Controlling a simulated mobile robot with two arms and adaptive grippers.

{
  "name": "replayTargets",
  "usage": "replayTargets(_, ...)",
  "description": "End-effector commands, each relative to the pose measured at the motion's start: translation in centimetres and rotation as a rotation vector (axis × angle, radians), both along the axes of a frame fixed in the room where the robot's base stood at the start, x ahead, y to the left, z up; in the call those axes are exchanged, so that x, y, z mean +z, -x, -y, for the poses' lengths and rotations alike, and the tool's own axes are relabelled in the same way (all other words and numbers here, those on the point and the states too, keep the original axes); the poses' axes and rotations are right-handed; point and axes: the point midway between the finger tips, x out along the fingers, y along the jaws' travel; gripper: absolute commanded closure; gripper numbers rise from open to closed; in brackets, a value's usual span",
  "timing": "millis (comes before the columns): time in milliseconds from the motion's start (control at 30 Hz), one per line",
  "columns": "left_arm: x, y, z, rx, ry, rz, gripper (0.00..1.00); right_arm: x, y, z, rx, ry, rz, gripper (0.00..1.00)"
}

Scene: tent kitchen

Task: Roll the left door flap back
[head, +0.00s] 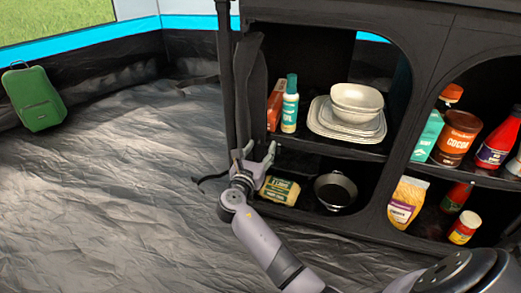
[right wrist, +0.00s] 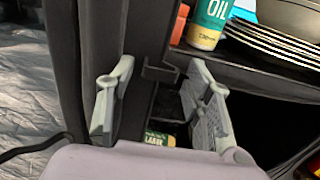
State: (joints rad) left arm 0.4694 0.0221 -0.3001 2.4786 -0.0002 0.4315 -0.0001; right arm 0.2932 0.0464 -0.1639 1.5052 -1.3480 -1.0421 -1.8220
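The left door flap (head: 250,85) is dark fabric hanging as a narrow, gathered strip along the left edge of the black cabinet's left opening. The shelves behind it are uncovered. My right gripper (head: 254,160) is at the lower end of this strip, in front of the cabinet's left edge. In the right wrist view its two grey fingers (right wrist: 161,105) stand wide apart. A dark upright strip (right wrist: 140,85) shows between them, beside the left finger; I cannot tell whether it is flap or frame, or whether a finger touches it. My left gripper is not in view.
The cabinet's upper shelf holds a green-capped bottle (head: 290,104) and stacked dishes (head: 347,118). Below are a packet (head: 279,191) and a dark pan (head: 335,190). The grey floor (head: 110,190) to the left is mostly clear.

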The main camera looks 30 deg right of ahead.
Motion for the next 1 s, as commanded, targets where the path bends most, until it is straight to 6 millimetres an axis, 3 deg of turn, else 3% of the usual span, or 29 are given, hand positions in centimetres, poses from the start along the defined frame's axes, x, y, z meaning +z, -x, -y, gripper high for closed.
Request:
replayTargets(367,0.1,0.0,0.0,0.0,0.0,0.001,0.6,0.0,0.3,-0.3,0.001,0.001,-0.001,0.5)
replayTargets(800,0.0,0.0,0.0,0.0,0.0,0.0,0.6,-0.1,5.6,-6.6,0.002,-0.002,-0.001,0.5)
replayTargets(1000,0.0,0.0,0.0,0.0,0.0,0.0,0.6,-0.1,7.3,-8.6,0.002,0.0,-0.001,0.5)
